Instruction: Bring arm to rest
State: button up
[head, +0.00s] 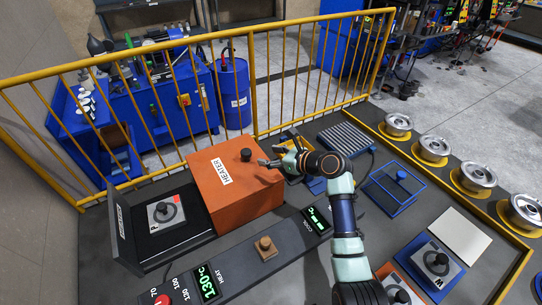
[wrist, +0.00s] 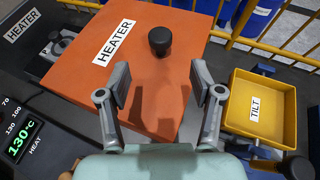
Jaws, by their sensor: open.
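My gripper (head: 270,156) is open and empty, with its fingers pointing left over the right side of the orange heater box (head: 240,193). In the wrist view the two fingers (wrist: 160,86) stand wide apart over the heater's orange top (wrist: 80,65). The heater's black knob (wrist: 160,41) is beyond the fingertips and not between them. It also shows in the head view (head: 246,155). My arm bends above the bench, and its lower links hide part of the bench.
A yellow tray marked TILT (wrist: 258,112) is right of my gripper. A panel (head: 235,263) reading 130 °C lies in front of the heater. Yellow railing (head: 250,85) stands behind.

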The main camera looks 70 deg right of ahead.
dwell(0.4)
jog(key=w+a+n, duration=0.3)
jog(key=a, duration=0.1)
jog(key=w+a+n+y, duration=0.1)
jog(key=w+a+n, duration=0.2)
jog(key=a, duration=0.2)
jog(key=w+a+n, duration=0.3)
jog(key=a, duration=0.1)
jog(key=shift+w+a+f+y, duration=0.15)
jog(key=shift+a+y, duration=0.05)
jog(key=shift+y, duration=0.2)
jog(key=w+a+n+y, duration=0.1)
jog(key=w+a+n, duration=0.3)
jog(key=a+n, duration=0.8)
jog(key=s+a+r+n+y, duration=0.1)
jog(key=s+a+r+n, duration=0.15)
jog(key=a+n, duration=0.55)
jog(key=s+a+r+n, duration=0.25)
jog(key=a+n, duration=0.25)
jog(key=a, duration=0.7)
jog(key=s+a+r+n+y, duration=0.1)
jog(key=s+a+n, duration=0.2)
jog(key=a+n, duration=0.5)
notch_tip(320, 180, up, 33)
jog(key=a+m+p, duration=0.1)
jog(key=m+p, duration=0.1)
jog(key=p, duration=3.1)
jog(key=shift+w+h, duration=0.2)
jog(key=shift+h, duration=0.1)
